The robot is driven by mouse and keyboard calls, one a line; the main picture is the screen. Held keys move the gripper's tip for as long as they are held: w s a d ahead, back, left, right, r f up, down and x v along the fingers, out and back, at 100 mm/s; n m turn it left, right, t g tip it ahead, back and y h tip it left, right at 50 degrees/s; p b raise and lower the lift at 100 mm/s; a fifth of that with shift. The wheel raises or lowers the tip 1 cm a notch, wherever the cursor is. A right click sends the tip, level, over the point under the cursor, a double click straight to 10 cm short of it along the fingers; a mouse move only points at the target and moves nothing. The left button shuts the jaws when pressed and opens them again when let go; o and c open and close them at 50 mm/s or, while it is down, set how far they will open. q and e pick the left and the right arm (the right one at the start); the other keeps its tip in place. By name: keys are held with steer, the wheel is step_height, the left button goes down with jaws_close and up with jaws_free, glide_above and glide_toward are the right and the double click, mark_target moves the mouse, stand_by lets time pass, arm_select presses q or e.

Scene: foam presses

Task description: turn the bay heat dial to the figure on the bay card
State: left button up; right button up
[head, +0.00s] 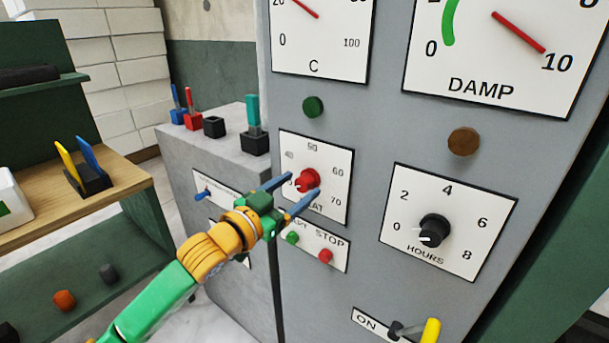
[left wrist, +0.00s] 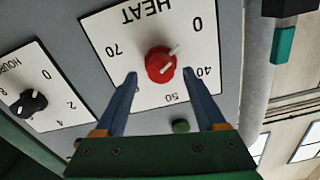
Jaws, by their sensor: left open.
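The red heat dial (head: 308,180) sits on a white HEAT plate (head: 335,165) on the grey press front. In the left wrist view the dial (left wrist: 160,66) appears upside down, and its white pointer lies between 0 and 40. My left gripper (head: 306,185) is open, with its blue fingers at the dial. In the left wrist view the fingertips (left wrist: 160,73) are on either side of the dial's lower part, with gaps at both sides. The 60 is hidden in that view. I cannot make out a bay card. My right gripper is out of view.
Below the heat plate are a green button (head: 292,238) and a red STOP button (head: 325,256). The black HOURS dial (head: 433,231) is to the right. A grey cabinet (head: 180,150) with upright-handled items stands at left, beside a wooden shelf (head: 125,178).

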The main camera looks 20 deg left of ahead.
arm_select(q)
steer(key=shift+x, duration=1.05)
steer(key=shift+w+a+f, duration=0.1)
steer(key=shift+w+f, duration=0.1)
steer(key=shift+f, duration=0.05)
steer(key=shift+s, duration=0.15)
steer(key=c, duration=0.6)
steer(key=shift+r, duration=0.1)
jaws_close()
